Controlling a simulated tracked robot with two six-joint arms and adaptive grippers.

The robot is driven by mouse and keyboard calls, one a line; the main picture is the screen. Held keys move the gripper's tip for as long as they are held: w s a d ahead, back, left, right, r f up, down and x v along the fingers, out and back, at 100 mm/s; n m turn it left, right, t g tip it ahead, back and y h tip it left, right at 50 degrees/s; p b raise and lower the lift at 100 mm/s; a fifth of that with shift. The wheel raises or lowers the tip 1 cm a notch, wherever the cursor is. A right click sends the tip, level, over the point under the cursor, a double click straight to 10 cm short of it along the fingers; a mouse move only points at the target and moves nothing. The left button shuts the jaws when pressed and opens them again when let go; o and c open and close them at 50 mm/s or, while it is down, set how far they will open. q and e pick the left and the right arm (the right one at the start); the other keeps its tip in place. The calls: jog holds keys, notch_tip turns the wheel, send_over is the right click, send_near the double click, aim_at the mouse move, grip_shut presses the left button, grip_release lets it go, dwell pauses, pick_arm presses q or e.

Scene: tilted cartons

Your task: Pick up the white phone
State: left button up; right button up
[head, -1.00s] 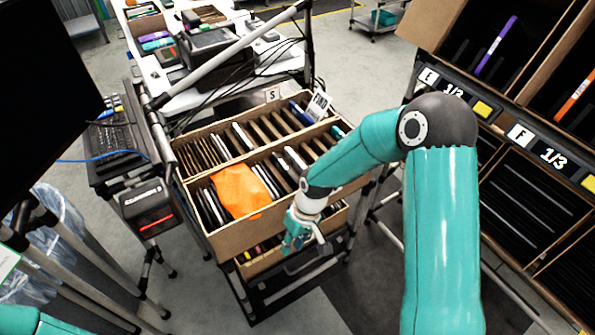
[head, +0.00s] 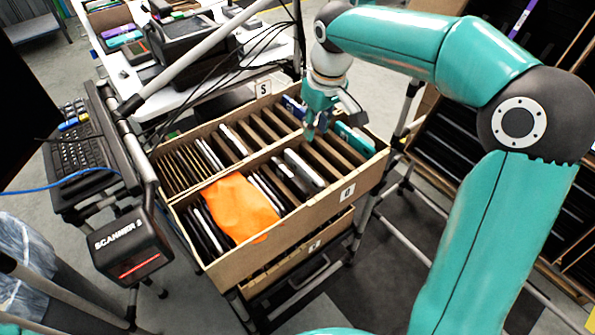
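A white phone (head: 304,168) stands on edge and leans in a slot of the front carton (head: 310,218), right of an orange cloth. Other pale-edged phones stand in both cartons, so I cannot be sure which one the task names. My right gripper (head: 333,128) hangs fingers-down over the right part of the cartons, above and slightly right of the white phone. Its fingers look spread with nothing between them. It hides part of the slots behind it. My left gripper is not in view.
The orange cloth (head: 238,207) lies over the front carton's left slots. The back carton (head: 172,180) has cardboard dividers and several phones. A scanner (head: 130,248) and a keyboard (head: 80,140) stand left. A cluttered white table (head: 190,100) is behind, with a grey pole crossing above.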

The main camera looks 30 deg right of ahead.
send_over(304, 165)
jog(key=s, duration=0.1)
jog(key=f, duration=0.9)
jog(key=shift+s+d+f, duration=0.1)
jog(key=shift+d+f, duration=0.1)
jog(key=shift+f, duration=0.1)
jog(key=shift+w+a+f+p, duration=0.1)
jog(key=shift+w+f, duration=0.1)
jog(key=shift+f, duration=0.75)
jog(key=shift+w+a+f+p, duration=0.1)
jog(key=shift+w+f, duration=0.15)
jog(key=shift+f, duration=0.75)
jog(key=shift+w+a+f+p, duration=0.1)
jog(key=shift+w+f, duration=0.1)
jog(key=shift+f, duration=0.75)
jog(key=shift+d, duration=0.1)
grip_shut()
